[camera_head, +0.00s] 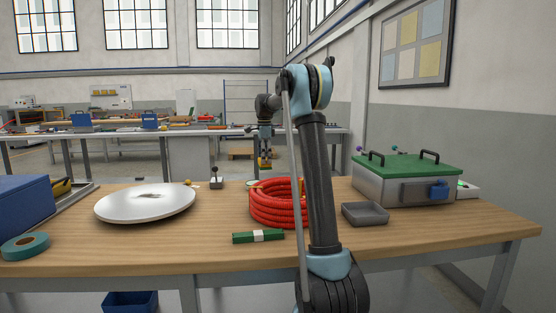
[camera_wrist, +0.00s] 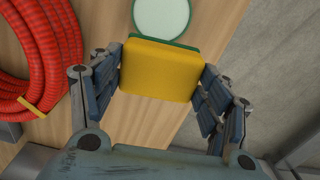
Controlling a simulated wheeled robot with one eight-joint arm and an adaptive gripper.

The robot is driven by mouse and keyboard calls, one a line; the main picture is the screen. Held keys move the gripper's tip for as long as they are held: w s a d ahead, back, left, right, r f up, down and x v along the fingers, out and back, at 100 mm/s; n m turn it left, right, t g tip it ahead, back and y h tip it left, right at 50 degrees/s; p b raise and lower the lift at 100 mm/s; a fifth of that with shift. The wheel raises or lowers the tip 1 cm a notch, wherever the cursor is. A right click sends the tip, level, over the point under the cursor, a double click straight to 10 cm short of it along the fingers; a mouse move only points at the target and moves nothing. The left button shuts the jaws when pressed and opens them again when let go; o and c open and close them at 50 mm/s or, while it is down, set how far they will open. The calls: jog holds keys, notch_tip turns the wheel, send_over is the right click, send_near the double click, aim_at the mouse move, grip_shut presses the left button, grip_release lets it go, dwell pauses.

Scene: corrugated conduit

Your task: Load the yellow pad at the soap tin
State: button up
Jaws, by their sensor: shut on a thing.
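My gripper (camera_head: 264,156) is shut on the yellow pad (camera_wrist: 160,70) and holds it up above the far part of the table. The pad is a rounded yellow block with a green edge layer, between the two fingers in the wrist view (camera_wrist: 162,78). In the head view the pad (camera_head: 264,163) is small and dark-yellow under the fingers. A round, pale disc with a green rim (camera_wrist: 162,14) lies just beyond the pad in the wrist view and is partly cut off. I cannot tell for sure whether it is the soap tin.
A red corrugated coil (camera_head: 275,207) lies below my gripper. A white round plate (camera_head: 146,203) is left, a green block (camera_head: 243,238) in front, a grey tray (camera_head: 365,214) and a green-lidded box (camera_head: 405,184) right. Bare wood (camera_head: 190,247) shows at the front left.

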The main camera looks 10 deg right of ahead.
jog(key=shift+s+a+f, duration=0.2)
jog(key=shift+a+f, duration=0.6)
jog(key=shift+f, duration=0.2)
jog(key=shift+s+a+f, duration=0.2)
jog(key=shift+a+f, duration=0.6)
jog(key=shift+f, duration=0.25)
jog(key=shift+s+a+f, duration=0.2)
jog(key=shift+a+f, duration=0.6)
jog(key=shift+f, duration=0.2)
jog(key=shift+f, duration=0.5)
dwell(0.4)
notch_tip(320, 180, up, 7)
dwell(0.9)
jog(key=shift+r, duration=0.1)
dwell(0.4)
